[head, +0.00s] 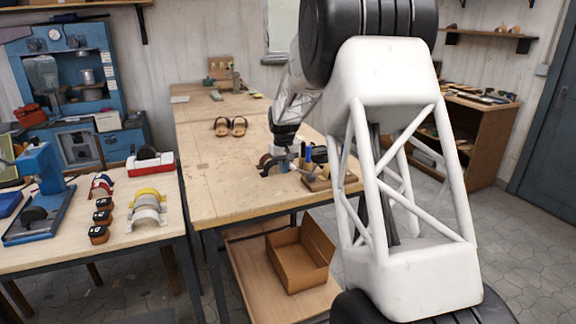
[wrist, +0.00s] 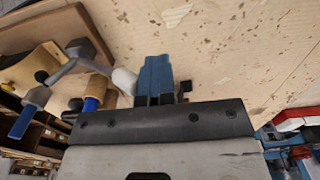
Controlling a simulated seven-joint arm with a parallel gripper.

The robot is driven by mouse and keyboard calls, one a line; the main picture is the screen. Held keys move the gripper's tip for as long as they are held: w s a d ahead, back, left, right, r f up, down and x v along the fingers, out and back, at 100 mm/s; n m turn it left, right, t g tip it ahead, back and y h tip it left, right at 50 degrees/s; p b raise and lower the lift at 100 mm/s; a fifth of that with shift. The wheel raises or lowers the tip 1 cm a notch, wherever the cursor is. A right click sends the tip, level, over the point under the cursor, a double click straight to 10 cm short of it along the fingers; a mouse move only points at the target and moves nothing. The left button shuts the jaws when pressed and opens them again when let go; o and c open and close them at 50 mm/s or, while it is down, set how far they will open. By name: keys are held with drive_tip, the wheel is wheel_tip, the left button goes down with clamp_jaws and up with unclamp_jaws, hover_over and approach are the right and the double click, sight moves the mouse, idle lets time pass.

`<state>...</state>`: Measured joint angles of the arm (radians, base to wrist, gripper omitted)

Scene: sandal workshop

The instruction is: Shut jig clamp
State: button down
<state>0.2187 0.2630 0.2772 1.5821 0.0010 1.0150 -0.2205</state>
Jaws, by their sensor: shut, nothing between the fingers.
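The jig (wrist: 30,70) shows at the upper left in the wrist view as a light wooden block with a curved brown piece. A grey metal clamp lever (wrist: 75,62) rises from it and ends near a pale rounded knob (wrist: 124,80). My gripper (wrist: 157,72) has its blue fingertips shut together with nothing between them, just right of the pale knob. I cannot tell whether they touch it. In the head view my gripper is low over the workbench (head: 225,185), and my arm and wrist hide much of the jig area.
Blue-handled tools (wrist: 92,104) stand close to the jig. A pair of sandals (head: 230,126) lies farther back on the bench. A side table at left holds a blue press (head: 40,195) and curved pieces (head: 147,212). An open cardboard box (head: 298,258) sits below. The bench's left front is clear.

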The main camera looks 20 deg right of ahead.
drive_tip(key=shift+s+d+f, duration=0.2)
drive_tip(key=shift+d+f, duration=0.2)
drive_tip(key=shift+f, duration=0.1)
drive_tip(key=shift+d+r, duration=0.1)
drive_tip(key=shift+d, duration=0.5)
drive_tip(key=shift+w+d+r, duration=0.1)
drive_tip(key=shift+d+r, duration=0.2)
drive_tip(key=shift+d, duration=0.05)
drive_tip(key=shift+r, duration=0.2)
